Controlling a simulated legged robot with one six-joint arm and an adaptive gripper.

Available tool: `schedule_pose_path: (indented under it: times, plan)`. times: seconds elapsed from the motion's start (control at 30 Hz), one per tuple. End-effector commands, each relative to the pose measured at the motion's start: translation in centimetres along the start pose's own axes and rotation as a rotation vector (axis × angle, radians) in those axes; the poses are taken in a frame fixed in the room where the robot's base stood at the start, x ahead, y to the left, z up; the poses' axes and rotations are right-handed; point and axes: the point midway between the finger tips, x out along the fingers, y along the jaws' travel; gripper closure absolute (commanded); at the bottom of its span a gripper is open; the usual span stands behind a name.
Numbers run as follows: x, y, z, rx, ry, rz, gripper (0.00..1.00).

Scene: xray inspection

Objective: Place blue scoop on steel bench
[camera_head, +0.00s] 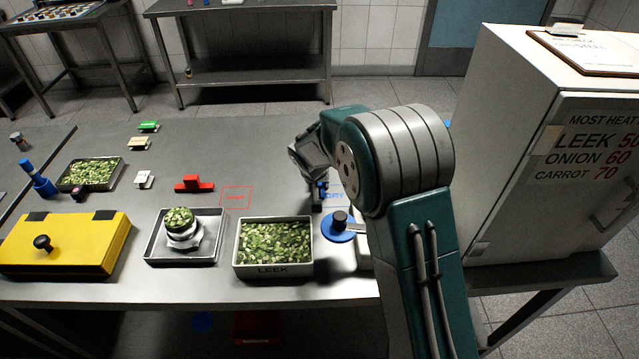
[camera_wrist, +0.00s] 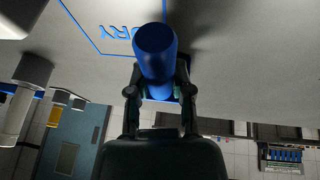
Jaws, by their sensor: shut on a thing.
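The blue scoop shows in the wrist view as a blue cylinder, its handle (camera_wrist: 155,48), between my two fingers; I cannot make out the rest of its shape. My gripper (camera_wrist: 160,92) is shut on it. In the head view my gripper (camera_head: 319,190) points down beside a blue-outlined square with blue lettering (camera_head: 334,194), and the scoop is mostly hidden by my gripper and arm. The steel bench (camera_head: 270,160) lies beneath. I cannot tell whether the scoop touches the bench.
A LEEK tray (camera_head: 272,269) of green pieces and a blue disc with a black knob (camera_head: 339,226) sit near my gripper. A red block (camera_head: 194,184), a steel tray (camera_head: 153,250) and a yellow case (camera_head: 62,258) lie left. A white cabinet (camera_head: 510,150) stands right. The bench's back middle is clear.

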Motion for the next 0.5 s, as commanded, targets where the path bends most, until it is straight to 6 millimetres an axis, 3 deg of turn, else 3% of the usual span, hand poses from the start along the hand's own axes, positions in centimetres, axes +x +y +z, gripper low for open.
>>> schedule_pose_path:
  times: [0.07,0.1,0.17,0.5]
  plan:
    - [0.12,-0.01,0.05,0.0,-0.001,0.0,1.0]
    - [0.19,-0.02,0.09,0.0,-0.001,0.0,0.67]
    - [0.17,-0.02,0.07,0.0,-0.001,0.0,0.41]
    - [0.14,-0.02,0.06,0.0,-0.001,0.0,0.37]
